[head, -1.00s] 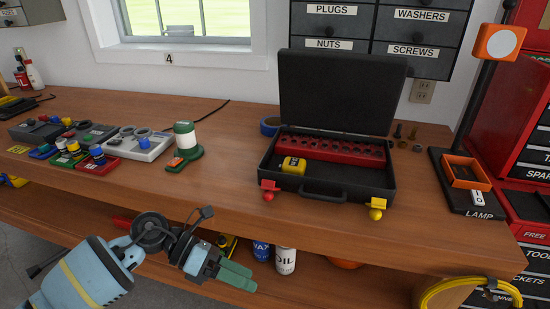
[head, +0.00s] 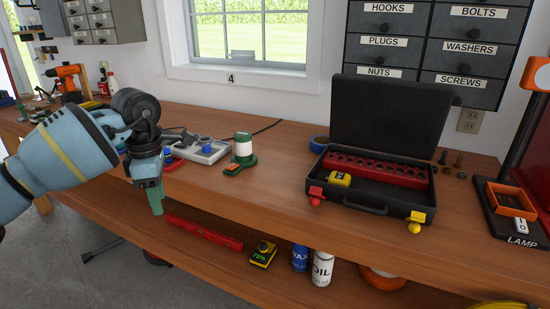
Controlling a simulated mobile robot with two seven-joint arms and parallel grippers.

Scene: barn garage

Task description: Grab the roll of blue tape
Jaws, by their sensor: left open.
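The roll of blue tape (head: 319,144) lies on the workbench at the back, just left of the open black case. The case's left edge partly hides it. My left gripper (head: 156,203) hangs at the front edge of the bench on the left, with green fingers pointing down. It is open and empty, well to the left of the tape and nearer to me. My right gripper is not in view.
The open black case (head: 372,205) holds a red socket rail and a yellow tape measure (head: 337,179). A green-and-white dispenser (head: 241,152) stands left of the tape. The lamp (head: 515,215) is at the right. Bench top (head: 275,190) before the case is clear.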

